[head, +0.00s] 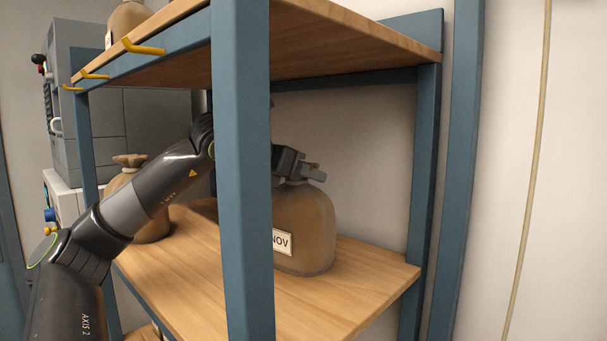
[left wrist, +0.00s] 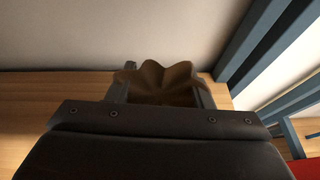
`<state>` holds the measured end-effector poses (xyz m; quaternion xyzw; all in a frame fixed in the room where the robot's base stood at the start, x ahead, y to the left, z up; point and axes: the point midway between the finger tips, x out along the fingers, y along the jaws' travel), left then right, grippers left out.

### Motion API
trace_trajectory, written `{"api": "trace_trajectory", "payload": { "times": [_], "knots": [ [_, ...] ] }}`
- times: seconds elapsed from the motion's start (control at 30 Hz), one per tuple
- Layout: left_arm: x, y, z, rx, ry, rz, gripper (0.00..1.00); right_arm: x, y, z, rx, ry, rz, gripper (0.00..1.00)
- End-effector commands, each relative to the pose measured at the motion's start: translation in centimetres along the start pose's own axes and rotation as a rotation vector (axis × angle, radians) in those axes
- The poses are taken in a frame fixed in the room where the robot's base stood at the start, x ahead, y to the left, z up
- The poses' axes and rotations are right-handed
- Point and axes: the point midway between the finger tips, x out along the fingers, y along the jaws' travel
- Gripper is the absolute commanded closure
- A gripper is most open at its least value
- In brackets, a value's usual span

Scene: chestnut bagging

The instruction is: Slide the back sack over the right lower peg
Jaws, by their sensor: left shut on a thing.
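A brown sack (head: 308,225) with a white label ending in "NOV" stands upright at the right end of the lower wooden shelf, partly hidden by the blue front post. My left arm reaches in behind that post. My left gripper (head: 312,172) is shut on the sack's neck. In the left wrist view the gathered, flared sack top (left wrist: 160,80) shows between the jaws. Another brown sack (head: 153,226) stands further left on the same shelf, partly behind my arm. Yellow pegs (head: 143,47) stick out from the upper shelf's front rail. My right gripper is in neither view.
The blue front post (head: 241,180) stands close beside my left forearm. The upper shelf (head: 340,40) is overhead, with a further sack (head: 127,18) on it. The lower shelf (head: 370,268) is bare right of the held sack. A grey machine (head: 85,95) stands behind at left.

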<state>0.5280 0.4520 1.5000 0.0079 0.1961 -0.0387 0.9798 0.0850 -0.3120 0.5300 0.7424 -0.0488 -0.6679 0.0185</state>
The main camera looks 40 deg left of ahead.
Motion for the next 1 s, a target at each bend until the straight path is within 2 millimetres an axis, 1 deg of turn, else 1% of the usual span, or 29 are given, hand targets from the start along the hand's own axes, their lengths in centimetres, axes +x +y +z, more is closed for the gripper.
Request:
{"api": "trace_trajectory", "payload": {
  "times": [0.23, 0.4, 0.43, 0.6, 0.87, 1.0],
  "knots": [
    [0.0, 0.0, 0.1, 0.001, -0.002, -0.002, 1.00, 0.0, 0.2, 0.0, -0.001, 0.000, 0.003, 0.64],
    [-0.1, 0.1, 0.1, 0.002, -0.002, -0.001, 1.00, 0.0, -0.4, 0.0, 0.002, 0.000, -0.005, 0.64],
    [-0.1, 0.1, 0.1, 0.002, -0.002, -0.001, 0.51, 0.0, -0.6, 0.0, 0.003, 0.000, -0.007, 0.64],
    [0.0, 0.1, 0.1, 0.001, -0.001, 0.000, 0.29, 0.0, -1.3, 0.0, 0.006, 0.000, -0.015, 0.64],
    [-0.1, 0.1, 0.1, 0.001, -0.001, 0.000, 0.28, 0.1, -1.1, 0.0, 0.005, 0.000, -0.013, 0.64],
    [-0.4, 0.1, -0.1, 0.002, -0.002, 0.002, 0.28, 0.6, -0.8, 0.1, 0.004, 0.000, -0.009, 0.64]
  ]
}}
